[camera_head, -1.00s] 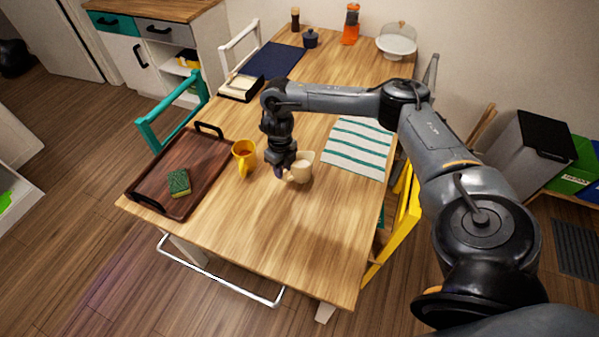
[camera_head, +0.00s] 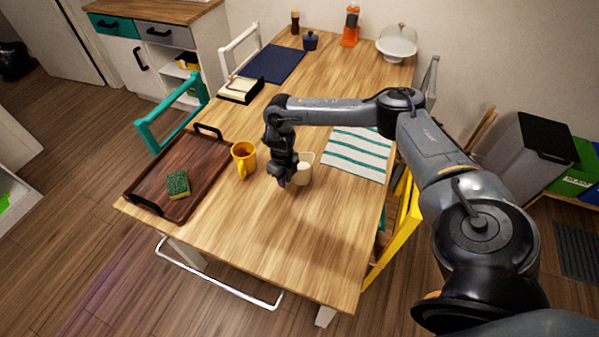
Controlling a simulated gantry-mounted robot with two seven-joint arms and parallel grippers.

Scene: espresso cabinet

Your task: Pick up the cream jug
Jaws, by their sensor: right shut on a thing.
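The cream jug (camera_head: 305,171) is a small cream-coloured jug near the middle of the wooden table (camera_head: 270,235). My right gripper (camera_head: 284,182) is at the jug's left side, pointing down, and is shut on it. The gripper hides the jug's left part. I cannot tell whether the jug's base touches the table. My left gripper is not in view.
A yellow mug (camera_head: 243,160) stands close to the left of the gripper. A dark wooden tray (camera_head: 205,160) with a green sponge (camera_head: 178,184) lies further left. A striped cloth (camera_head: 357,153) lies to the right. The table's front is clear.

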